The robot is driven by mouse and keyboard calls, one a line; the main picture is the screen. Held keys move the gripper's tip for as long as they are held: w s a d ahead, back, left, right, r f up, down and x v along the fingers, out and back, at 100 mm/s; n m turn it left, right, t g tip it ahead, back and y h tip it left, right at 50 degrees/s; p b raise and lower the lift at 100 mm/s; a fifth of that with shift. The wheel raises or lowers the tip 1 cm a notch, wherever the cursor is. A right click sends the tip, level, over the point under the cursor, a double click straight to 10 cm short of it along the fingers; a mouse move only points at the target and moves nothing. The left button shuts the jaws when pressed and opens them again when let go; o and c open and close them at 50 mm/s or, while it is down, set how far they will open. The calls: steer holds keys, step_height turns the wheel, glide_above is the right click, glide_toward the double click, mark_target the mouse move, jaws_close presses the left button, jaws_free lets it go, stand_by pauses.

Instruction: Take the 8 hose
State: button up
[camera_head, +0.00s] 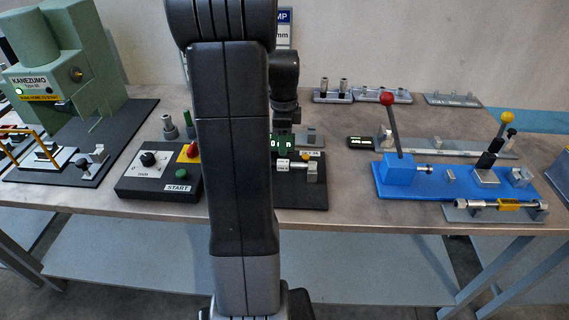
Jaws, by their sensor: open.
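A short hose with metal end fittings and a yellow tag (509,204) lies across a grey holder (460,214) at the table's front right. The tags are too small to read, so I cannot tell which is the 8 hose. My gripper (284,122) hangs from my wrist above the middle fixture, open. Its fingers are dark and partly hidden behind my arm, and I see nothing held in it.
A blue lever fixture (412,190) with a red-knobbed lever stands just behind the yellow-tagged hose. A grey rail fixture (450,146) lies behind that. A control box (160,184) and a green press (62,60) stand left. Small racks (362,96) stand at the back.

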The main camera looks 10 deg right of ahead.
mark_target(284, 162)
steer(key=shift+w+d+f+p, duration=0.15)
steer(key=shift+f+p, duration=0.25)
steer(key=shift+f, duration=1.7)
steer(key=shift+w+a+f+p, duration=0.1)
steer(key=shift+f+p, duration=0.3)
steer(key=shift+f, duration=1.7)
jaws_close()
